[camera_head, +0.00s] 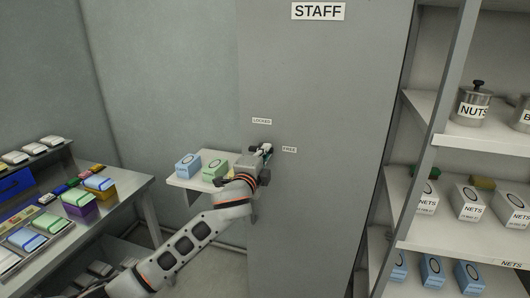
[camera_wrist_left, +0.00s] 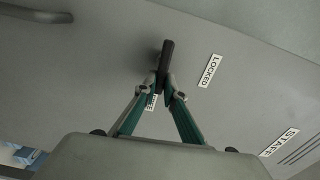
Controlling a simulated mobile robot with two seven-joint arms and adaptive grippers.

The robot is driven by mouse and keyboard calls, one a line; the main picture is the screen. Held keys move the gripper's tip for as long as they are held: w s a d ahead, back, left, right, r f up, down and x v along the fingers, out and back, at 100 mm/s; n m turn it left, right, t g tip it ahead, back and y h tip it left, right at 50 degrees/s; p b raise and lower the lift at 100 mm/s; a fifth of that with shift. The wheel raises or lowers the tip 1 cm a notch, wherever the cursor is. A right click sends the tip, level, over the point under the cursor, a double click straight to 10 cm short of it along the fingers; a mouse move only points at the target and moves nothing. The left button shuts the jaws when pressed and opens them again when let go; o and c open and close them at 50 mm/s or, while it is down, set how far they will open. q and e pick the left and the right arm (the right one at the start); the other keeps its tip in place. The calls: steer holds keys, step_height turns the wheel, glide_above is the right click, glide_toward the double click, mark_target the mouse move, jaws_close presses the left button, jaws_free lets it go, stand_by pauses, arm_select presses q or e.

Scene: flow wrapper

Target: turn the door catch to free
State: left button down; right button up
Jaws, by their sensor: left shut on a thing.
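The grey door (camera_head: 325,110) under the STAFF sign fills the middle of the head view. Its catch is a dark bar (camera_wrist_left: 167,60) in the left wrist view. My left gripper (camera_head: 264,151) is at the door, shut on the catch; its fingertips (camera_wrist_left: 164,92) close around the bar's lower end. The LOCKED label (camera_head: 262,121) is above the gripper and the FREE label (camera_head: 289,149) is to its right. In the wrist view, the bar's gripped end lies near the partly hidden FREE label (camera_wrist_left: 151,103). The exact angle of the catch is unclear. My right gripper is not in view.
A small shelf (camera_head: 190,184) with a blue box (camera_head: 187,166) and a green box (camera_head: 214,165) is just left of my gripper. A table (camera_head: 125,190) with several packs stands at left. Racking (camera_head: 430,245) with boxes and jars stands right of the door.

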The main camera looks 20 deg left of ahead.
arm_select(q)
steer(key=shift+m, duration=0.4)
steer(key=c, duration=2.1)
jaws_free()
steer(key=shift+c, duration=0.2)
steer(key=shift+s+f, duration=0.1)
steer(key=shift+s, duration=0.05)
steer(key=s, duration=1.1)
steer(key=shift+s+a, duration=0.2)
steer(key=shift+s, duration=0.15)
